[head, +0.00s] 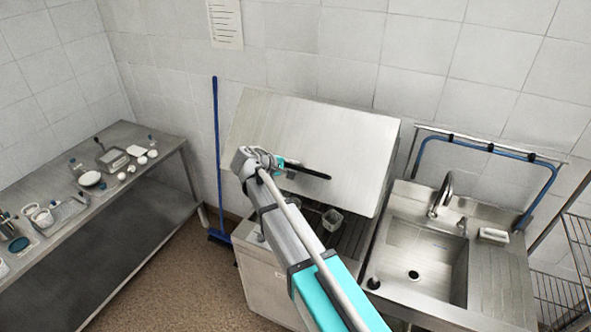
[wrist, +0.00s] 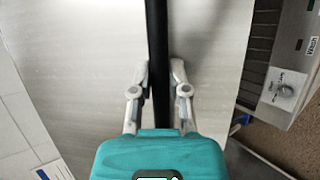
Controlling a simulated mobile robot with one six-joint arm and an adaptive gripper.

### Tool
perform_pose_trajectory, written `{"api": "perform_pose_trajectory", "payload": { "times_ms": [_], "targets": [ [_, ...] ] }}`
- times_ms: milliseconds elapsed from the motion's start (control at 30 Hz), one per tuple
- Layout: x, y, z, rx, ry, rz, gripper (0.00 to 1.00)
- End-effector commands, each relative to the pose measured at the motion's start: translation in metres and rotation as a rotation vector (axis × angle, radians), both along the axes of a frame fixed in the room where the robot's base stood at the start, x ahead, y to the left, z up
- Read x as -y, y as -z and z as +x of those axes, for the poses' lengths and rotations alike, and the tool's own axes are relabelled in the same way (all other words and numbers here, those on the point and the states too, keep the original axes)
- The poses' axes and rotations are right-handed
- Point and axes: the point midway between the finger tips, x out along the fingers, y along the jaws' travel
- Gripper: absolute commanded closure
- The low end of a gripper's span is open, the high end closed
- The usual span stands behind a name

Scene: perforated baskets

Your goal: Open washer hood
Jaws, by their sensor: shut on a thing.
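The washer hood (head: 320,128) is a large grey metal panel in the middle of the head view, tilted up above the washer body (head: 262,283). A gap under its lower edge shows the dark rack inside. The black bar handle (head: 312,173) crosses the front of the hood. My gripper (head: 281,164) is at the handle, partly hidden by my arm in the head view. In the wrist view its two fingers (wrist: 161,82) close around the black handle (wrist: 157,28) from both sides, with the hood surface behind.
A small clear container (head: 332,219) sits inside the washer. A sink (head: 425,262) with a tap adjoins at the right. A steel table (head: 125,193) with dishes stands left, and a blue-handled broom (head: 216,140) leans between.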

Motion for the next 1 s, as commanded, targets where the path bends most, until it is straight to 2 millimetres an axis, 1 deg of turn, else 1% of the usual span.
{"api": "perform_pose_trajectory", "payload": {
  "times_ms": [33,300,833,867,1000],
  "targets": [
    [-0.001,-0.01,0.003,0.002,-0.004,0.001,1.0],
    [0.001,-0.024,0.006,0.002,-0.004,0.001,1.0],
    [0.002,-0.025,0.007,0.001,-0.002,0.0,1.0],
    [0.002,-0.025,0.007,0.001,-0.002,0.0,0.73],
    [0.002,-0.025,0.007,0.0,-0.001,0.001,0.47]
  ]
}}
